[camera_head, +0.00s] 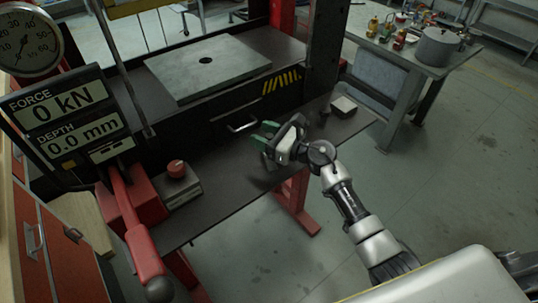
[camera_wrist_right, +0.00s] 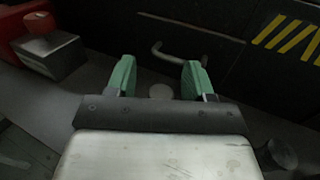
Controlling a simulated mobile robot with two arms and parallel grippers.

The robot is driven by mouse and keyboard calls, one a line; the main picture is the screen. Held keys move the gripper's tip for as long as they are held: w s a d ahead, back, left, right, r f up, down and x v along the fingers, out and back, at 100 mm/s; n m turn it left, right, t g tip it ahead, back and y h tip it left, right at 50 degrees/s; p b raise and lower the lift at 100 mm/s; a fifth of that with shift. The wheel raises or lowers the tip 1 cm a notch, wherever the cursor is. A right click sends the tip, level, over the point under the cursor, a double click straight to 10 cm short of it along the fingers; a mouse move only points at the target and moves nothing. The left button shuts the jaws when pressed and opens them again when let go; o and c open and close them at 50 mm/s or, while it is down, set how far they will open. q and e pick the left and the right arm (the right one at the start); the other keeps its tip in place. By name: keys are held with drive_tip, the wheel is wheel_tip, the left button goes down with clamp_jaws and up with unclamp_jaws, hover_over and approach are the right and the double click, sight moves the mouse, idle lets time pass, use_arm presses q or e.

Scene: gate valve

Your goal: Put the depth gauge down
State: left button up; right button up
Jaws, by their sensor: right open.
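My right gripper (camera_head: 267,136) has green fingertips and is over the dark bench shelf of the press, in front of the drawer handle. In the right wrist view its two fingers (camera_wrist_right: 158,78) are spread apart, with nothing clamped between them. A small round grey thing (camera_wrist_right: 160,91) shows between and below the fingers; I cannot tell whether it is the depth gauge. A metal block with a red knob (camera_head: 178,178) stands on the shelf to the left of the gripper. It also shows in the right wrist view (camera_wrist_right: 48,55). My left gripper is not in view.
A red lever (camera_head: 137,225) and force/depth display (camera_head: 72,115) are at the left. A steel plate (camera_head: 206,66) lies behind the drawer handle (camera_head: 240,126). A small box (camera_head: 343,106) sits near the shelf's right end. Bare shelf (camera_head: 225,190) lies between block and gripper.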

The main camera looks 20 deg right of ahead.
drive_tip(key=c, duration=0.3)
clamp_jaws()
drive_tip(key=shift+r, duration=0.15)
